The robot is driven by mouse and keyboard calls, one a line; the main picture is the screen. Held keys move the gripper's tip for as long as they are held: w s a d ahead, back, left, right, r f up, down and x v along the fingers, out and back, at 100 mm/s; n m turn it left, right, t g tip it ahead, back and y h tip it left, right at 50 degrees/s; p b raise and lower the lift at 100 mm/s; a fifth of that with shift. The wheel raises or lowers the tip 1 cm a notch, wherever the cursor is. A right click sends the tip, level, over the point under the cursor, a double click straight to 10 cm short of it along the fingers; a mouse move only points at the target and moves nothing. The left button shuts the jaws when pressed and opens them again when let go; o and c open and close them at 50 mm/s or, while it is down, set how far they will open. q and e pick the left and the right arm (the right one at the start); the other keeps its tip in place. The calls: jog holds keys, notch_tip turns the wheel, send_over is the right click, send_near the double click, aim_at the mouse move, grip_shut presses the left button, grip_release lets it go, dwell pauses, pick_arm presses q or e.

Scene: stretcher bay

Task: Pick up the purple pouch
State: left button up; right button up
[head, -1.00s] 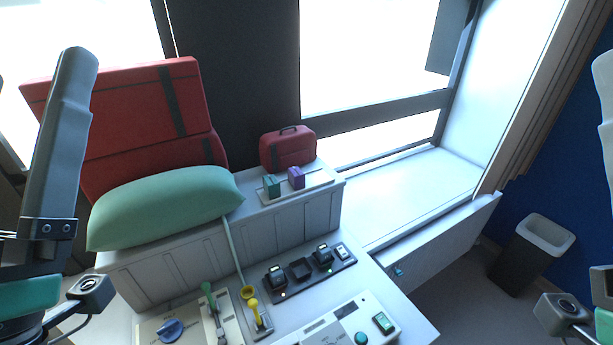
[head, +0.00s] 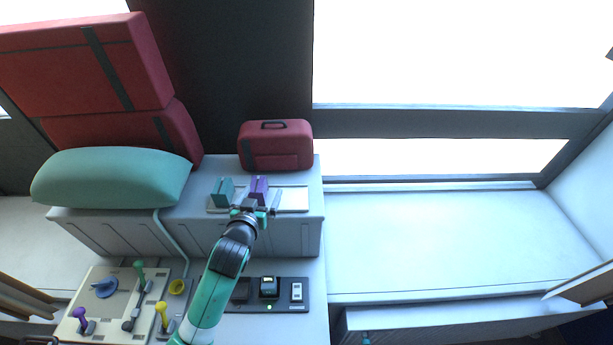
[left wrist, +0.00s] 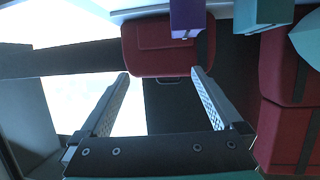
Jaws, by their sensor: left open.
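The purple pouch (head: 259,186) stands upright on a pale tray (head: 292,199) on the white ledge, just right of a teal pouch (head: 223,189). My left gripper (head: 256,204) is open, just in front of the purple pouch, and hides its lower part in the head view. In the left wrist view, whose picture is upside down, the two fingers (left wrist: 160,74) are apart with nothing between them. The purple pouch (left wrist: 187,17) shows there at the top edge, beyond the fingertips and partly cut off. My right gripper is not in view.
A red case (head: 275,147) stands behind the pouches. A green pillow (head: 110,178) and red cushions (head: 90,60) are at the left. A control panel (head: 125,300) with knobs and levers is below. The wide white sill (head: 440,240) at the right is clear.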

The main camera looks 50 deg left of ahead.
aim_at(256, 187)
pick_arm(q)
jog(key=s+a+f+g, duration=0.1)
jog(key=s+a+f, duration=0.2)
jog(key=s, duration=0.1)
jog(key=shift+n, duration=0.3)
jog(key=b+x, duration=0.3)
jog(key=x, duration=0.2)
jog(key=shift+w+f+b, duration=0.15)
jog(key=shift+w+b, duration=0.05)
jog(key=shift+b, duration=0.2)
jog(key=shift+w+a, duration=0.25)
jog(key=shift+w, duration=0.05)
jog(key=shift+f+x, duration=0.1)
jog(key=shift+x, duration=1.2)
jog(key=shift+f+x, duration=0.15)
jog(key=shift+x, duration=1.15)
jog(key=shift+d, duration=0.15)
jog(key=c, duration=1.5)
grip_shut()
jog(key=shift+r+p, duration=0.2)
jog(key=shift+p, duration=0.15)
